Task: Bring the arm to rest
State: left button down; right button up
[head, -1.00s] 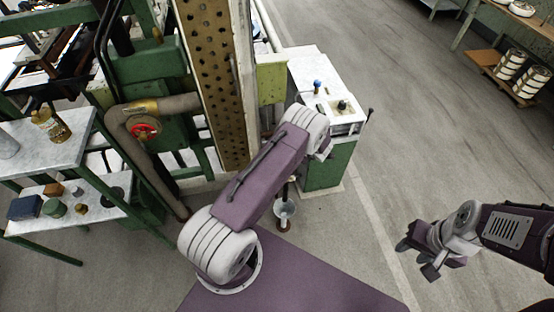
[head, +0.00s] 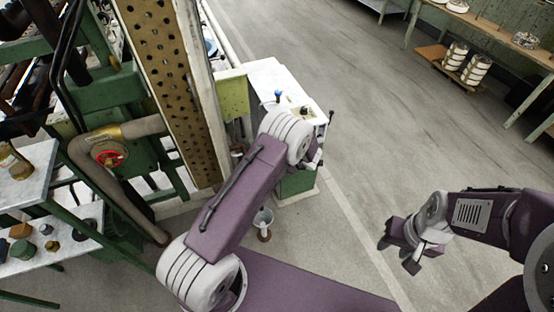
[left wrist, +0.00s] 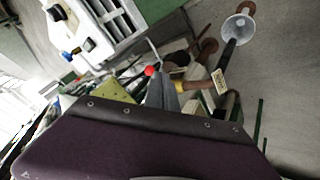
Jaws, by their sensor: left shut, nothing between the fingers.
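My left arm (head: 238,195) rises from the bottom of the head view and bends at a white ringed joint (head: 288,135) in front of the white-topped green cabinet. Its gripper is hidden beyond that joint. The left wrist view is filled below by a purple housing (left wrist: 140,145), and no fingers show there. My right arm (head: 490,215) comes in from the right edge. Its gripper (head: 397,256) hangs over bare floor with its dark fingers apart and nothing seen between them.
The white-topped cabinet (head: 275,78) stands just beyond my left arm. A perforated column (head: 172,90) and a pipe with a red handwheel (head: 110,157) are at left, beside shelves (head: 45,255) with small items. A small funnel-like cup (head: 263,218) stands low. The floor (head: 370,120) at right is open.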

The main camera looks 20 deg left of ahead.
pick_arm(q)
jog(key=shift+d+r, duration=0.15)
jog(key=shift+s+r, duration=0.1)
dwell(0.3)
